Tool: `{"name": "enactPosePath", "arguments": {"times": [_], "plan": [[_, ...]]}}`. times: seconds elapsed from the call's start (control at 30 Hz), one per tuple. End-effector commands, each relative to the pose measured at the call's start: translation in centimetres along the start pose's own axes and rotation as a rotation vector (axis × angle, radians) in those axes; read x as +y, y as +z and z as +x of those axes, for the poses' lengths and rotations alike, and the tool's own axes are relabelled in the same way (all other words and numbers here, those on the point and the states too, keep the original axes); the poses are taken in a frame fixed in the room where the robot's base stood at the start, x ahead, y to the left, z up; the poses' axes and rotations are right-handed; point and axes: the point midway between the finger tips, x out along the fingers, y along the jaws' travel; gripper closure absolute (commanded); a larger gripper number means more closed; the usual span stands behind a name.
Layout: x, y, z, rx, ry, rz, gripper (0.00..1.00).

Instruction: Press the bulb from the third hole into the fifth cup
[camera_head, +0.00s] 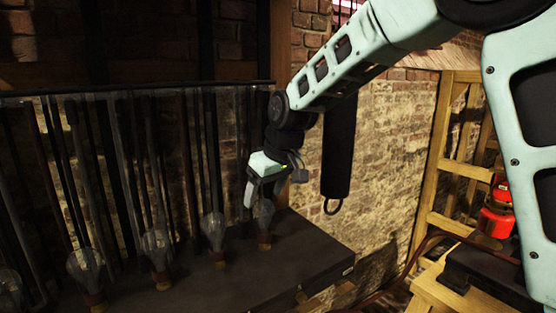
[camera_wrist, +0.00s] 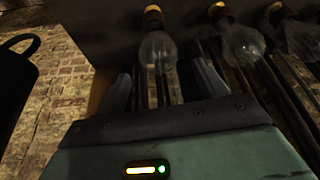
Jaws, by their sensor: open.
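Several clear glass bulbs with reddish-brown bases stand upright in a row on a dark bench top (camera_head: 310,244). The rightmost bulb (camera_head: 264,218) is at my gripper (camera_head: 262,192), with its upper part partly hidden by the fingers. To its left stand a second bulb (camera_head: 214,228), a third (camera_head: 157,246) and a larger-looking one (camera_head: 85,267). In the wrist view my gripper (camera_wrist: 160,84) is open, its fingers apart on either side of the near bulb's glass (camera_wrist: 157,50). I cannot tell whether they touch it. Holes and cups cannot be made out.
Thin dark rods hang from a horizontal rail (camera_head: 135,86) behind the bulbs. A dark cylinder with a ring (camera_head: 339,150) hangs right of my gripper. A wooden frame (camera_head: 437,165) and a red lantern-like object (camera_head: 496,212) are at the right. Neighbouring bulbs (camera_wrist: 243,45) stand close by.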

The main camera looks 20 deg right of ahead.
Motion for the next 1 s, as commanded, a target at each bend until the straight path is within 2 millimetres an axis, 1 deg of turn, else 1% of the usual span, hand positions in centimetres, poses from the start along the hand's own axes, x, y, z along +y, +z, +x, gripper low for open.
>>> {"name": "enactPosePath", "arguments": {"times": [0.1,0.3,0.4,0.53,0.7,0.83,0.93,0.97,1.0], "plan": [[0.0,0.0,-2.7,0.007,0.002,0.0,0.28],[0.1,0.1,-7.4,0.006,0.002,0.0,0.28],[0.0,0.0,-9.5,0.005,0.001,0.0,0.28],[0.0,0.0,-11.6,0.003,0.001,0.0,0.28],[0.0,0.1,-13.0,0.0,0.0,0.0,0.28],[0.0,0.0,-13.3,0.0,0.0,0.0,0.28],[-0.8,0.6,-12.6,-0.011,-0.008,-0.007,0.28],[-1.4,1.0,-12.1,-0.017,-0.014,-0.011,0.28],[-2.4,1.8,-11.2,-0.03,-0.024,-0.019,0.28]]}}
